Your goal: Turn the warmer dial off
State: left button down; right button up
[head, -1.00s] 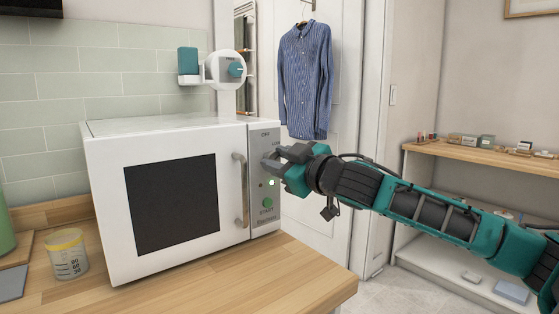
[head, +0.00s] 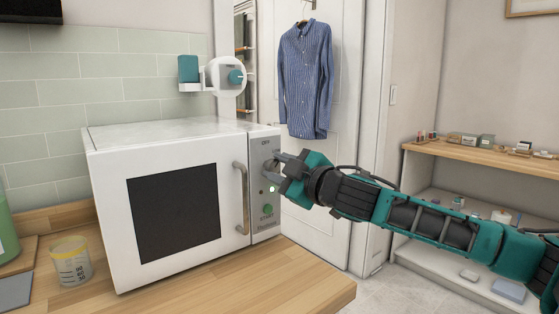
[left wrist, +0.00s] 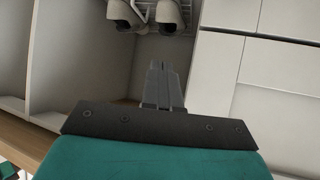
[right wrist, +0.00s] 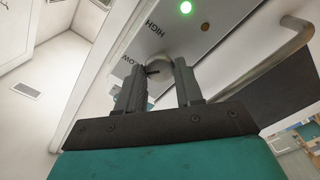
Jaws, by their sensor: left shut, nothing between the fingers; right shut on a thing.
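The white warmer (head: 150,190) stands on the wooden counter. Its grey control panel (head: 265,222) has OFF and LOW labels at the top, a lit green light and a green START button. My right gripper (head: 274,163) is at the upper panel, shut on the warmer dial. In the right wrist view the round dial (right wrist: 172,62) sits between the two fingertips (right wrist: 160,75), with a dark mark near the LOW label. The fingers partly cover the dial, so its exact setting is hard to tell. My left gripper (left wrist: 164,70) is shut and empty, away from the warmer.
The warmer's vertical door handle (head: 241,198) is just left of the panel. A measuring cup (head: 71,262) stands on the counter at left. A blue striped shirt (head: 305,80) hangs behind.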

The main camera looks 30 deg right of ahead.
jog(key=n+p, duration=0.2)
jog(key=shift+r+n, duration=0.1)
jog(key=shift+n, duration=0.3)
jog(key=n+p, duration=0.1)
jog(key=n, duration=0.1)
jog(key=shift+n+p, duration=0.85)
jog(key=shift+n, duration=0.35)
pick_arm(q)
jog(key=a, duration=0.1)
jog(key=s+r, duration=0.1)
jog(key=a+y, duration=0.1)
jog(key=shift+s+a+r, duration=0.25)
jog(key=shift+a+r, duration=0.1)
pick_arm(e)
jog(key=shift+n, duration=0.4)
jog(key=shift+f, duration=0.2)
jog(key=o, duration=1)
pick_arm(q)
jog(key=shift+s, duration=0.1)
jog(key=shift+f, duration=0.1)
pick_arm(e)
jog(key=shift+s, duration=0.1)
